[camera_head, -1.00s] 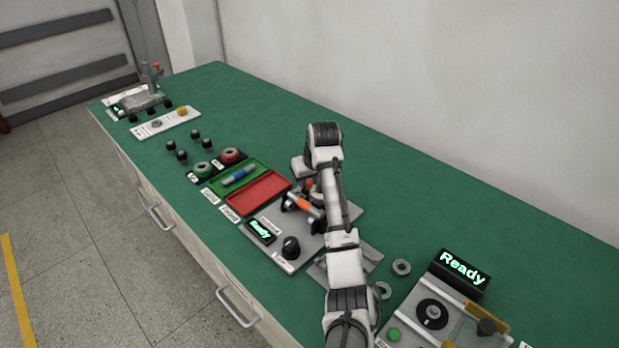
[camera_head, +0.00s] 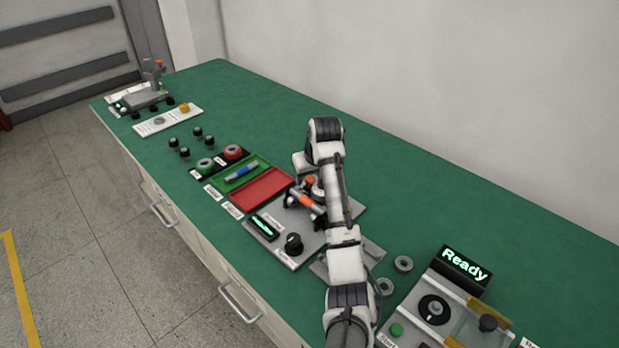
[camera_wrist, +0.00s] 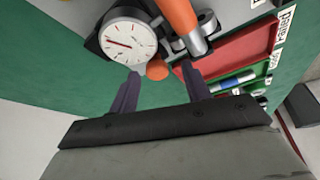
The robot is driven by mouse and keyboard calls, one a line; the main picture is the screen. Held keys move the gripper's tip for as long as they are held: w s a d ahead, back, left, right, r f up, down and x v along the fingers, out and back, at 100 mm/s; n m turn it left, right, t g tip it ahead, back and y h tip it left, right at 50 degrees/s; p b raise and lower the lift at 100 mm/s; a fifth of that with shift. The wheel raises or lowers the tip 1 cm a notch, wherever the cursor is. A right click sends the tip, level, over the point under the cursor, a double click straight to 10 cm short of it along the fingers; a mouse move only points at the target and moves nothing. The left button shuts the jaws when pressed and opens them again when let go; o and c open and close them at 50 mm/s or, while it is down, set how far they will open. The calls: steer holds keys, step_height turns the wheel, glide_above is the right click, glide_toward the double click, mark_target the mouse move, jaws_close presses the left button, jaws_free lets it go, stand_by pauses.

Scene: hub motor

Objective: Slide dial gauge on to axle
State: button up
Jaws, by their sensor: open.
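The dial gauge (camera_wrist: 128,42), with a round white face and a red needle, stands just beyond my fingertips in the wrist view. My gripper (camera_wrist: 162,72) is open. A small orange part (camera_wrist: 157,70) shows between the fingertips, which do not visibly grip it. My arm partly covers the gauge area in the head view.
A red tray (camera_head: 262,190) and a green tray (camera_head: 246,172) lie left of the fixture. A black knob (camera_head: 293,244) and a small display (camera_head: 266,227) are in front. A control box with a Ready screen (camera_head: 465,264) stands at right. The green bench behind is clear.

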mark_target(317, 201)
steer(key=p+v, duration=0.1)
steer(key=v, duration=1.1)
steer(key=shift+s+r, duration=0.25)
steer(key=shift+r, duration=0.1)
